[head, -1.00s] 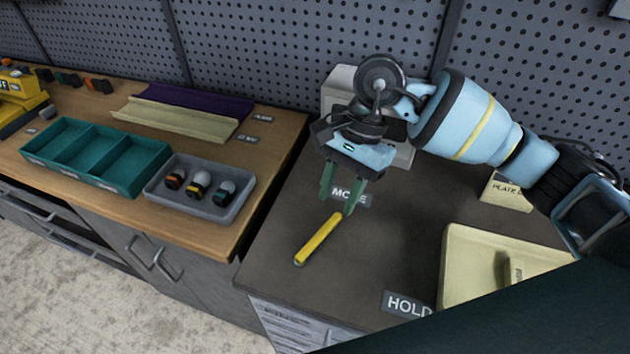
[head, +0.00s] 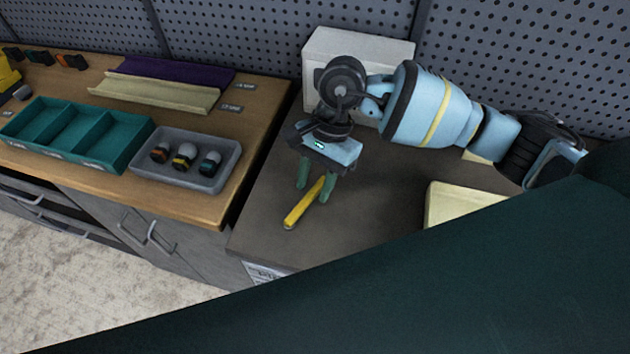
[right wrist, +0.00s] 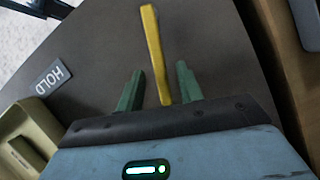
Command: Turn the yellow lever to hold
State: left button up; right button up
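The yellow lever (head: 303,206) is a long narrow bar on the dark bench top. My right gripper (head: 314,192) is open over the lever's far end. In the right wrist view the lever (right wrist: 152,40) passes between the two green fingers of my right gripper (right wrist: 160,70), with a gap on each side. The lever's free end points to the front left in the head view. The HOLD label (right wrist: 49,81) shows at the left in the right wrist view; it is hidden in the head view. My left gripper is not in view.
A cream tray (head: 455,203) sits right of the lever. A pale box (head: 350,48) stands behind my right gripper. On the wooden bench are a grey tray (head: 222,177) of small knobs and a teal divided bin (head: 128,155). A large dark shape covers the lower right.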

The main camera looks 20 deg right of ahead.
jog(key=shift+a+f, duration=0.1)
jog(key=shift+f, duration=0.15)
grip_shut()
dwell(0.3)
